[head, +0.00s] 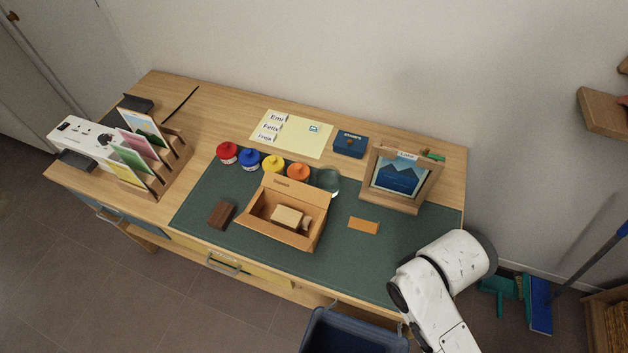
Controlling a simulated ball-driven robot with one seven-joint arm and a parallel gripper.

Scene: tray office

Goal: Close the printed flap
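An open brown cardboard box (275,236) sits on the green desk mat near its middle. Its printed flap (296,190) stands up along the box's back edge, with small dark print that I cannot read. A pale block (287,217) and another small pale piece beside it lie inside the box. The other flaps are hard to make out. My white arm shows at the lower right, to the right of the box and well apart from it. My gripper is not in view.
Red (227,152), blue (249,158), yellow (273,163) and orange (298,172) lidded jars stand behind the box. A clear round object (328,180) is by the flap's right. A dark brown block (221,215) is left, an orange piece (363,225) and picture frame (400,182) right.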

